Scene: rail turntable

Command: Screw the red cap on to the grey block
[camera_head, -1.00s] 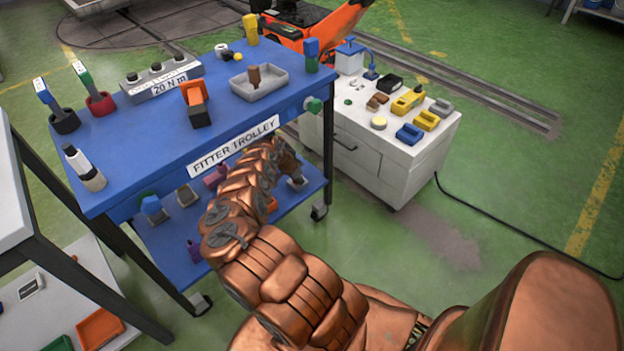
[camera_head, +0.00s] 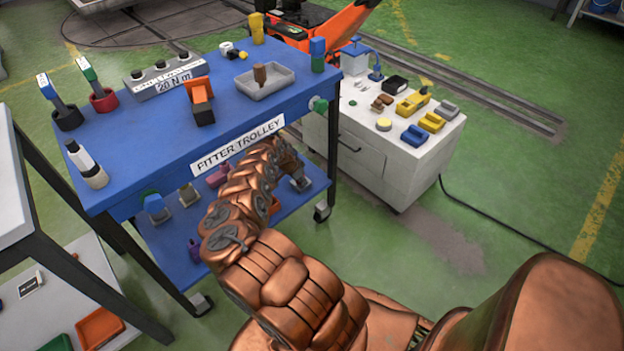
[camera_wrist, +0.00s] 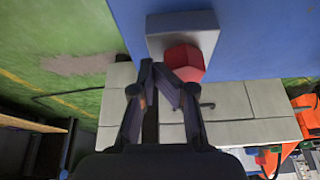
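In the wrist view the red cap (camera_wrist: 184,62), a faceted knob shape, sits at the lower part of the grey block (camera_wrist: 156,24). Whether it is threaded on or only rests there cannot be told. The block is against a blue trolley surface (camera_wrist: 255,35). My gripper (camera_wrist: 154,72) has its two fingertips close together, just left of the cap and partly overlapping its lower left edge; nothing shows between them. In the head view my gripper (camera_head: 294,174) is beside the trolley's lower shelf, mostly hidden by my arm; cap and block cannot be made out there.
The fitter trolley's blue top (camera_head: 150,135) holds tools, a grey tray (camera_head: 284,82) and an orange-black item (camera_head: 201,102). Several small parts lie on its lower shelf. A white drawer cabinet (camera_head: 390,170) stands close on the right. Green floor is free in front of it.

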